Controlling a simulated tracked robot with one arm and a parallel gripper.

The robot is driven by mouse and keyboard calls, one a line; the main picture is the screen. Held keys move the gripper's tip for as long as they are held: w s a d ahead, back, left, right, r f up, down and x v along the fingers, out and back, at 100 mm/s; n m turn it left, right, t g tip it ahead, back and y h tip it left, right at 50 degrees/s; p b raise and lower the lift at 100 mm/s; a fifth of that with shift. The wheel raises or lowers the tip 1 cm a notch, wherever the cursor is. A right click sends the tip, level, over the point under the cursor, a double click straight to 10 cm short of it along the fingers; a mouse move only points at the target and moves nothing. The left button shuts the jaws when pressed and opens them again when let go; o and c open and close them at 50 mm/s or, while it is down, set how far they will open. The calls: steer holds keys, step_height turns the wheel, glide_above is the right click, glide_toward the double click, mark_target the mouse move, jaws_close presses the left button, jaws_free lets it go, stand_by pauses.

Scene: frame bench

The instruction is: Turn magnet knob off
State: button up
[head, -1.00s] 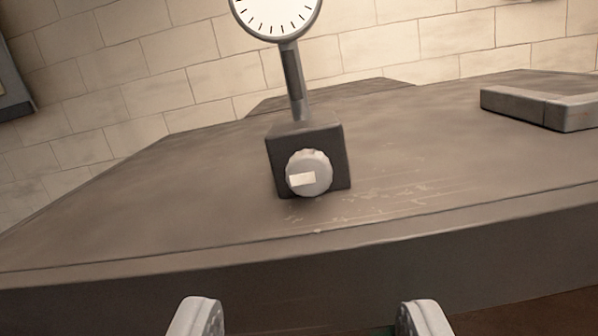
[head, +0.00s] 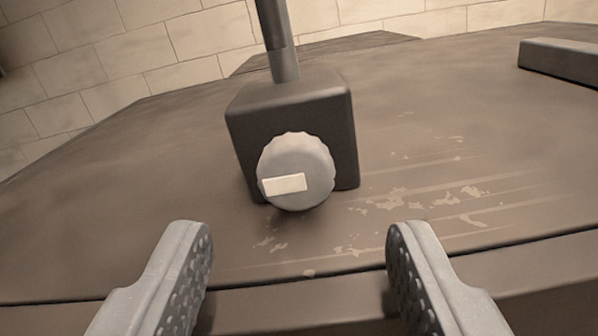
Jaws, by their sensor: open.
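The magnet knob (head: 298,159) is a round grey knob with a scalloped rim on the front of a dark block-shaped base (head: 344,125). A pale rectangular mark on the knob lies nearly level, left of its centre. A grey post (head: 277,40) rises from the base and runs out of the top of the view. My gripper (head: 298,240) is open and empty. Its two fingers with dimpled pads stand in front of and below the knob, wide apart on either side, and do not touch it.
The base stands on a brown bench top (head: 120,190) with pale scuff marks beside it. A grey angular block (head: 565,62) lies at the far right. A pale block wall (head: 150,50) stands behind.

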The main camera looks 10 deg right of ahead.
mark_target(297, 189)
steer(key=shift+p+x, duration=1.2)
steer(key=shift+x, duration=0.35)
steer(key=shift+w, duration=0.3)
steer(key=c, duration=1)
